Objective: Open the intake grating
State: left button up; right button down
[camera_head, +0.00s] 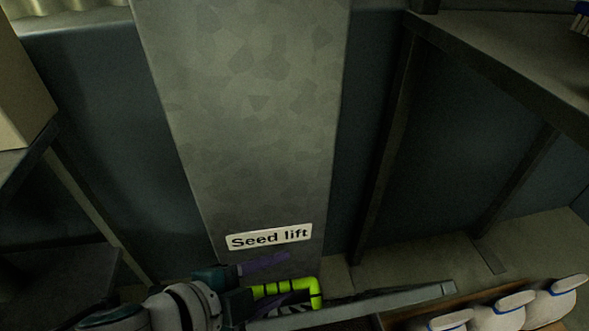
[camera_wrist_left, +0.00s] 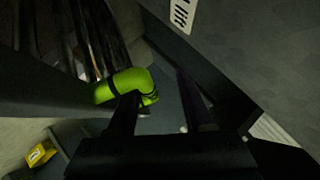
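The bright green handle (camera_head: 290,290) of the intake grating shows at the bottom of the head view, in front of the column marked "Seed lift". The grating's grey edge (camera_head: 360,303) runs beside it, and dark bars (camera_wrist_left: 92,38) show in the left wrist view. My left gripper (camera_head: 262,284) is at the handle. In the left wrist view its two fingers (camera_wrist_left: 158,88) are spread apart. The green handle (camera_wrist_left: 122,84) is by the left finger, which covers part of it; I cannot tell whether they touch. My right gripper is not in view.
The grey "Seed lift" column (camera_head: 255,130) stands close behind the handle. White sacks with blue trim (camera_head: 505,312) lie at the bottom right. A shelf frame (camera_head: 500,60) stands at the right and a box (camera_head: 20,95) at the upper left. A yellow tag (camera_wrist_left: 40,154) shows in the left wrist view.

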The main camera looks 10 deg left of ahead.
pick_arm(q)
jog(key=p+v, duration=0.5)
jog(key=v, duration=0.4)
jog(key=shift+s+a+r, duration=0.1)
jog(key=shift+r, duration=0.05)
jog(key=shift+s+a+r, duration=0.1)
jog(key=shift+s+a, duration=0.05)
jog(key=shift+s, duration=0.05)
